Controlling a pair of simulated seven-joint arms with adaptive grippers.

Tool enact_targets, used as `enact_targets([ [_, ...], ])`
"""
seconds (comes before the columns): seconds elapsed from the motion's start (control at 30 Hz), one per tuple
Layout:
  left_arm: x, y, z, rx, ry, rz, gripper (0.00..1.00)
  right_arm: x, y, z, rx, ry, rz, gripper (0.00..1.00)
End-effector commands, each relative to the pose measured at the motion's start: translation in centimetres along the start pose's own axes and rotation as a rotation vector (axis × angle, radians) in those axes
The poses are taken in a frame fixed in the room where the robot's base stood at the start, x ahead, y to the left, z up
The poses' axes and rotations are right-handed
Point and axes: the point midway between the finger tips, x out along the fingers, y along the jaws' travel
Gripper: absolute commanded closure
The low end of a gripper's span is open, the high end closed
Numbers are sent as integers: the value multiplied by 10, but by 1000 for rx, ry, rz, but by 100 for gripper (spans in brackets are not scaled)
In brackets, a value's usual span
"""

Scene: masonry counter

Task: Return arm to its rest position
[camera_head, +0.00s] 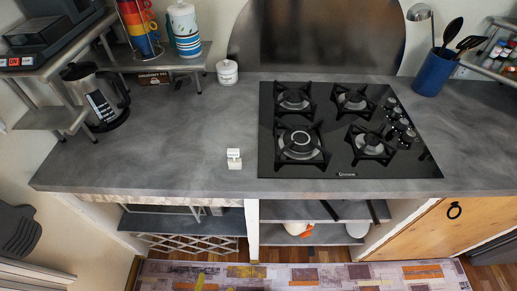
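Neither of my arms shows clearly in the head view, and both grippers are out of sight. The grey counter (180,130) lies across the middle of the view. A small white box-shaped item (234,159) stands on it near the front edge, left of the black gas hob (345,172). Nothing is seen touching this item.
A kettle (98,103), shelves with stacked cups (140,25) and a striped canister (184,30) stand at the left. A white lidded jar (227,73) is at the back. A blue utensil holder (433,75) stands right. The counter's left front is clear.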

Motion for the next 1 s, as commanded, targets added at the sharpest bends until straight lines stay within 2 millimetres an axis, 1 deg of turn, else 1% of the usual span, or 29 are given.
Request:
enact_targets([
  [0.03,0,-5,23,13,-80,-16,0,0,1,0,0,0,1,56],
  [0.07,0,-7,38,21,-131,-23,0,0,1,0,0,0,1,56],
  [0.1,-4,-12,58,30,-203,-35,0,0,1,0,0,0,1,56],
  [0.17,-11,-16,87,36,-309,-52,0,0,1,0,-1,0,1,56],
  [0.2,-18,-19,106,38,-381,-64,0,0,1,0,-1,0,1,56],
  [0.27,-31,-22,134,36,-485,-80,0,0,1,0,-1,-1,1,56],
  [0.3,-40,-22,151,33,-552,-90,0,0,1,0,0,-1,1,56],
  [0.4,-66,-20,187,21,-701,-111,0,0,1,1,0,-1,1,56],
  [0.5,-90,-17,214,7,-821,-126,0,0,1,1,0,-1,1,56],
  [0.63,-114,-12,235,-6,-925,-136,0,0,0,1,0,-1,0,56],
  [1.0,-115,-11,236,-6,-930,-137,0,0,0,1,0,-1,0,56],
])
